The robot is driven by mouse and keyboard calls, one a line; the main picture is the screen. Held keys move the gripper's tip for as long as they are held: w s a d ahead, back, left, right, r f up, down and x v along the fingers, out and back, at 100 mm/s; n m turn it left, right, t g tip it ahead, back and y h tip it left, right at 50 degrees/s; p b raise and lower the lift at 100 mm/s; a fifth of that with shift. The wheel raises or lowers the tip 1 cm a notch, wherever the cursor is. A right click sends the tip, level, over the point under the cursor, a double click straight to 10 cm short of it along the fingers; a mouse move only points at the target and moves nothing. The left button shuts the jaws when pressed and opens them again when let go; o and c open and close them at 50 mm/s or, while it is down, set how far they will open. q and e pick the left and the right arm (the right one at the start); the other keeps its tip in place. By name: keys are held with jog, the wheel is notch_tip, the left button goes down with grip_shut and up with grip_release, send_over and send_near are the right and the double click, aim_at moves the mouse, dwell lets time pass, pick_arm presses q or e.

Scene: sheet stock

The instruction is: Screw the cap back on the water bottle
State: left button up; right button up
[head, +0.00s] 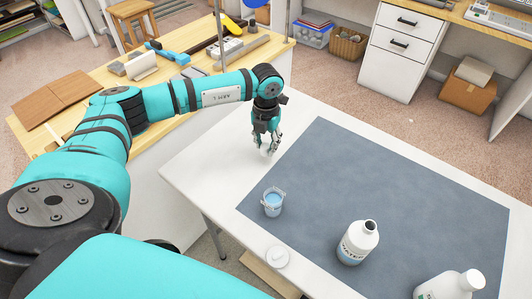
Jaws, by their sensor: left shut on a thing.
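The water bottle (352,251), white with "WATER" lettering and a blue band, stands upright on the grey mat. Its mouth is dark and open, with no cap on it. My left gripper (268,147) is near the mat's far left corner, pointing down, well behind and left of the bottle. It is shut on a small whitish thing, which looks like the cap (266,152); the fingers partly hide it. I cannot tell whether it touches the table. My right gripper is not in view.
A clear cup (273,203) with blue contents stands at the mat's left edge. A round white lid-like piece (278,257) lies near the table's front edge. A second white bottle (450,287), capped, stands at front right. The grey mat (400,175) is clear at its far side.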

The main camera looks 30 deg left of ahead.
aim_at(268, 147)
pick_arm(q)
jog(key=shift+r+b, duration=0.35)
jog(key=shift+r, duration=2.3)
jog(key=shift+s+d+r+m, duration=0.2)
jog(key=shift+d+m, duration=0.3)
jog(key=shift+m, duration=0.3)
jog(key=s+d+r+n, duration=0.2)
jog(key=s+d+n, duration=0.4)
jog(key=n, duration=1.1)
jog(key=s+d+r+n, duration=0.2)
jog(key=s+d+n, duration=0.4)
jog(key=n, duration=1.2)
jog(key=shift+s+d, duration=0.25)
jog(key=shift+s, duration=1.2)
